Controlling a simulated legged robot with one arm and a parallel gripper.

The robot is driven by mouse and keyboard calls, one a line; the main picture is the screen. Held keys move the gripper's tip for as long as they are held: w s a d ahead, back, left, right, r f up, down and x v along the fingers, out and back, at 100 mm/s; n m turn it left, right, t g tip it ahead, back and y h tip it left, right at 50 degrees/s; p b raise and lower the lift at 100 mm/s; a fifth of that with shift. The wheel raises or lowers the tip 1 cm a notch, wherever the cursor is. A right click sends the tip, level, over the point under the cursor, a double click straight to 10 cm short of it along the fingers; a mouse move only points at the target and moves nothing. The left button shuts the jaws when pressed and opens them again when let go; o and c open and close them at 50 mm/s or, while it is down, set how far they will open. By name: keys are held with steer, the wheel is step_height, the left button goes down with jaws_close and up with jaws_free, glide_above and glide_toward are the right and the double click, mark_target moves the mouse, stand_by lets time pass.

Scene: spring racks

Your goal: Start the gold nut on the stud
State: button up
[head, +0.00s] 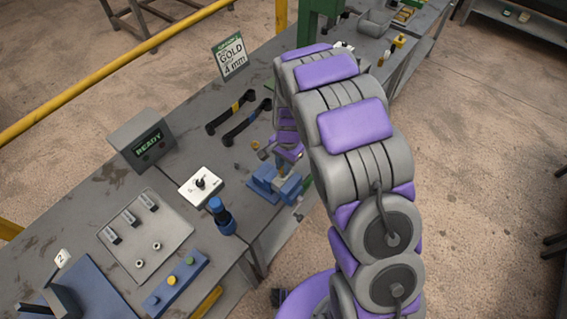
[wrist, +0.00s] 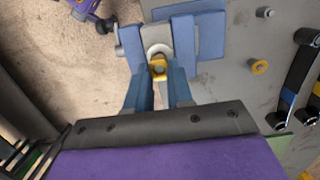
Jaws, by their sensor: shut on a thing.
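In the wrist view, my gripper (wrist: 158,75) is shut on the gold nut (wrist: 157,63), its two blue-grey fingers either side of it. The nut lies over a pale round part (wrist: 158,49) at the blue vise (wrist: 184,40). A grey round spot shows at the nut's middle; I cannot tell whether it is the stud's end or how far the nut sits on the stud. In the head view, the blue vise (head: 264,186) stands near the bench edge, with my gripper (head: 282,165) above it, partly hidden by my arm.
A loose gold ring (wrist: 259,67) lies beside the vise. Two black-handled tools (head: 245,122), a sign reading GOLD 4 mm (head: 231,57), a READY box (head: 143,142), a white switch box (head: 201,186) and a dark blue cylinder (head: 221,216) stand around the bench.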

steer(key=o, duration=0.9)
steer(key=shift+o, duration=0.3)
steer(key=o, duration=0.4)
steer(key=shift+r+p, duration=1.1)
steer(key=shift+r, duration=2.4)
